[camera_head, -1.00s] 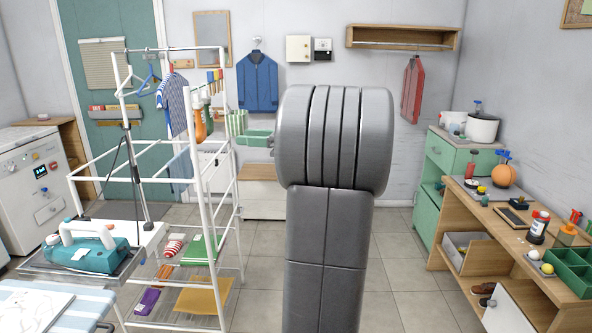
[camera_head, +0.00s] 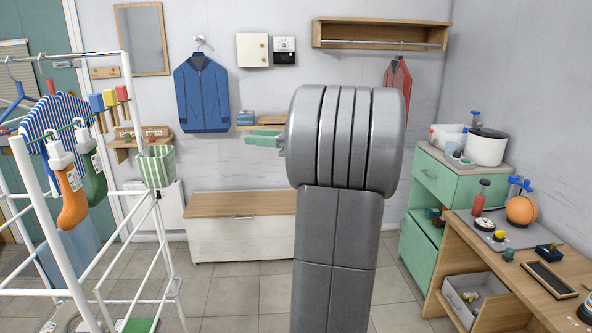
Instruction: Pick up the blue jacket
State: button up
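The blue jacket (camera_head: 203,96) hangs on a hanger from a wall hook on the back wall, left of centre. It is upright, with its front facing me and a zip down the middle. My grey arm stands upright in the middle of the view, to the right of the jacket and nearer to me. The jacket is not covered by my arm.
A white drying rack (camera_head: 142,55) with socks and a striped shirt stands at the near left. A wood-topped bench (camera_head: 240,205) is below the jacket. A green cabinet (camera_head: 450,183) and wooden desk (camera_head: 500,250) stand at right. Tiled floor between is clear.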

aim_at(201, 83)
jog(key=i+u, duration=0.15)
jog(key=i, duration=0.7)
jog(key=i+l+u, duration=0.15)
jog(key=i, duration=0.7)
jog(key=i+u, duration=0.1)
jog(key=i, duration=0.75)
jog(key=i+l+u, duration=0.1)
jog(key=i, duration=0.75)
jog(key=i+l+u, duration=0.1)
jog(key=i, duration=0.8)
